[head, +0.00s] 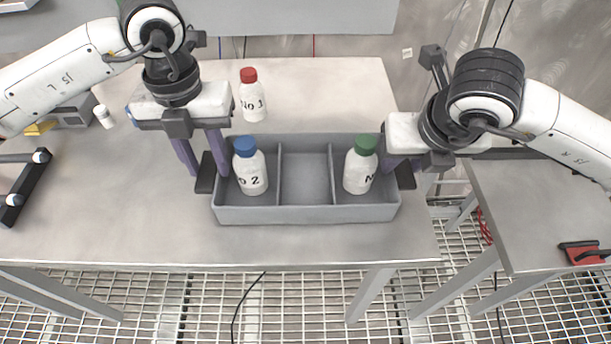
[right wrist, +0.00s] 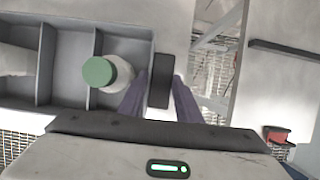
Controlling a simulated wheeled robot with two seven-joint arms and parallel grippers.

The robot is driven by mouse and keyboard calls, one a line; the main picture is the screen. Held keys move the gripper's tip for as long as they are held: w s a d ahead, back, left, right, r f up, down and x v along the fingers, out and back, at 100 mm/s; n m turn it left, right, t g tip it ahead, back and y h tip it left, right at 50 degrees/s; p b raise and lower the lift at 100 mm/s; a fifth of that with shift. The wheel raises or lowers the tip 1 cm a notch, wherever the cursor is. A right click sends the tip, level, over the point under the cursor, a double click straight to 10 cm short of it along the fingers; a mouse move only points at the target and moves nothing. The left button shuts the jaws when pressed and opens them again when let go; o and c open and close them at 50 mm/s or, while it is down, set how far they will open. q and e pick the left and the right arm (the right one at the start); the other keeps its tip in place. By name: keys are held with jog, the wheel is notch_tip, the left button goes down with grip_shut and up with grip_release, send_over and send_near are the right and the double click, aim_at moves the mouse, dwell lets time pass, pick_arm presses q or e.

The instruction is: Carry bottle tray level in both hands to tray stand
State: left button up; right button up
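The grey bottle tray (head: 305,213) has three compartments and appears to rest level on the table. A blue-capped bottle (head: 252,178) marked 2 stands in its left compartment. A green-capped bottle (head: 359,173) stands in its right one, and the middle is empty. My left gripper (head: 208,172) has its fingers close on both sides of the dark left handle (head: 203,184). The tray stand is not clearly identifiable.
A red-capped bottle (head: 253,102) marked 1 stands behind the tray on the table (head: 110,215). A small white bottle (head: 104,117) and a dark rack (head: 24,187) are at the left. A second table (head: 540,215) stands right across a gap, with a red item (head: 583,253).

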pick_arm(q)
grip_shut()
pick_arm(e)
grip_shut()
pick_arm(q)
jog(key=shift+r, duration=0.1)
jog(key=shift+r, duration=0.1)
pick_arm(e)
jog(key=shift+r, duration=0.2)
